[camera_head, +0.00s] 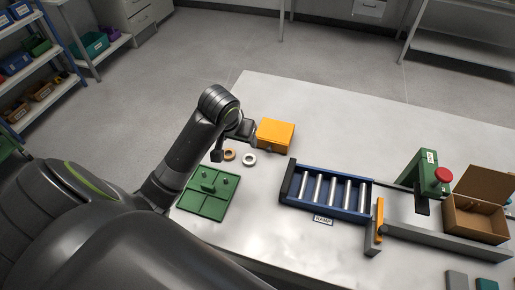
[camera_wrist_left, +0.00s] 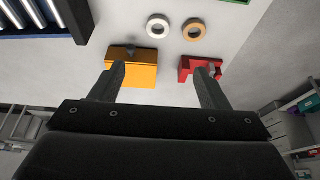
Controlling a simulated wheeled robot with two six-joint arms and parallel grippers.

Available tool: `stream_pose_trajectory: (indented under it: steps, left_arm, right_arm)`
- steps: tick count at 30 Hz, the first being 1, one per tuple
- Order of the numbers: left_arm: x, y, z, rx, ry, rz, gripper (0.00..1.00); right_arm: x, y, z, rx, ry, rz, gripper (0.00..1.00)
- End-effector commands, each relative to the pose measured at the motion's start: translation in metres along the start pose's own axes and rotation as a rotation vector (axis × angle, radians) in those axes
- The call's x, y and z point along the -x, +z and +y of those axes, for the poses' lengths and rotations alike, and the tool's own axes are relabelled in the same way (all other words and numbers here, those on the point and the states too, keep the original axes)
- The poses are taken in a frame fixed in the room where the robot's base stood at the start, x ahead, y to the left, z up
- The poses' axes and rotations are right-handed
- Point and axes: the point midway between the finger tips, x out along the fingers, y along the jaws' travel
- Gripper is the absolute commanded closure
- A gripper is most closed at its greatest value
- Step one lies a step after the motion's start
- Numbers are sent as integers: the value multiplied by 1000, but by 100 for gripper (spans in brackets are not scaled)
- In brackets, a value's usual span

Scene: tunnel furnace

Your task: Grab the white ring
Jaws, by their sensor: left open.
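The white ring (camera_head: 249,159) lies flat on the pale table, just right of an orange ring (camera_head: 229,154). In the left wrist view the white ring (camera_wrist_left: 158,18) is near the top, beyond my fingertips, with the orange ring (camera_wrist_left: 194,30) to its right. My left gripper (camera_head: 234,143) is at the table's far-left part, close to the rings. In the wrist view its fingers (camera_wrist_left: 162,74) are spread wide with nothing between them, and both rings lie outside them. My right gripper is not in view.
An orange-yellow block (camera_head: 275,135) stands right of the gripper. A red block (camera_wrist_left: 187,68) shows in the wrist view. A green divided tray (camera_head: 207,203) lies nearer. A blue roller ramp (camera_head: 325,193), green stand (camera_head: 421,172) and cardboard box (camera_head: 475,222) are to the right.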

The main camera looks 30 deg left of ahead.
Motion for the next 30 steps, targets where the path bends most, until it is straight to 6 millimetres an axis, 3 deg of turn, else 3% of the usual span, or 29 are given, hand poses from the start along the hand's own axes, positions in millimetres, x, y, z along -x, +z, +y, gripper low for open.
stream_pose_trajectory:
  steps: [4, 13, 21, 30]
  left_arm:
    - [-19, 1, 1, 4, 2, -6, 31]
    - [-76, 1, 1, 2, 0, -6, 31]
    - [-113, 0, 1, 1, 0, -2, 31]
    - [-127, -1, 2, 1, 1, -2, 31]
  right_arm:
    - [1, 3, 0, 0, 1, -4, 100]
    - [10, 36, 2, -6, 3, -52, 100]
    - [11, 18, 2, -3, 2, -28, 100]
    - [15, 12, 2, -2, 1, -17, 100]
